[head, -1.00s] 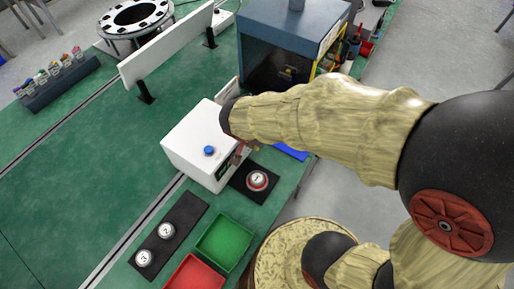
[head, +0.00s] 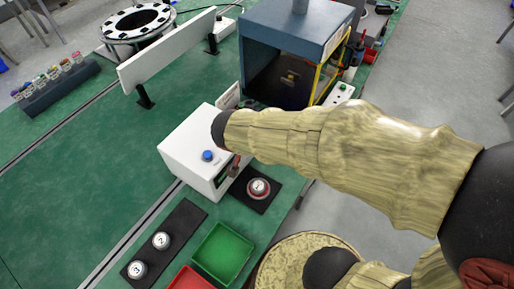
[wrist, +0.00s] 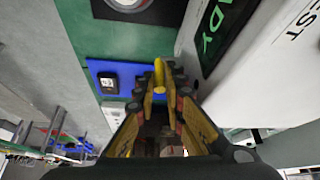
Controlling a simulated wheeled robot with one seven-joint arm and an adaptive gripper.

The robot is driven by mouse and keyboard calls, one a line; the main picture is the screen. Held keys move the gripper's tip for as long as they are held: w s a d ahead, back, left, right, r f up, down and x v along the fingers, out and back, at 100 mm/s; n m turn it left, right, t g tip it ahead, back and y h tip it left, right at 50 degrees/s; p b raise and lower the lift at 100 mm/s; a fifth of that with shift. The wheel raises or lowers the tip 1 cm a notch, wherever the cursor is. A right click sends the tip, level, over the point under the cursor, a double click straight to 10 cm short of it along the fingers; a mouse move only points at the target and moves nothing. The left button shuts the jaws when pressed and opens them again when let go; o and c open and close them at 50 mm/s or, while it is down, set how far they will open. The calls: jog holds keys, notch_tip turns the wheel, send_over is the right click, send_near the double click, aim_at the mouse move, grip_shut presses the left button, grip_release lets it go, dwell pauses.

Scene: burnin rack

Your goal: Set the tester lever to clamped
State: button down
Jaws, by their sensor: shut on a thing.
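The tester is a white box (head: 192,150) with a blue button on top, in the middle of the head view. In the wrist view its white side (wrist: 270,65) fills the right, with a dark display showing green letters ending in "ADY". My gripper (wrist: 163,90) is shut beside the tester's display face, its yellow fingers close together. It is shut on the tester lever, which is mostly hidden between the fingers. The lever's exact angle cannot be told. In the head view my arm covers most of the gripper.
A black mat with a round silver piece (head: 258,187) lies beside the tester. Another black mat holds two round pieces (head: 161,240). A green tray (head: 223,254) and red tray (head: 189,281) stand in front. A blue-grey open cabinet (head: 292,40) stands behind. A blue mat (wrist: 130,72) holds a small black device.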

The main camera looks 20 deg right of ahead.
jog(key=c, duration=2.1)
grip_release()
jog(key=shift+c, duration=0.2)
jog(key=v, duration=1.2)
jog(key=shift+s+a, duration=0.1)
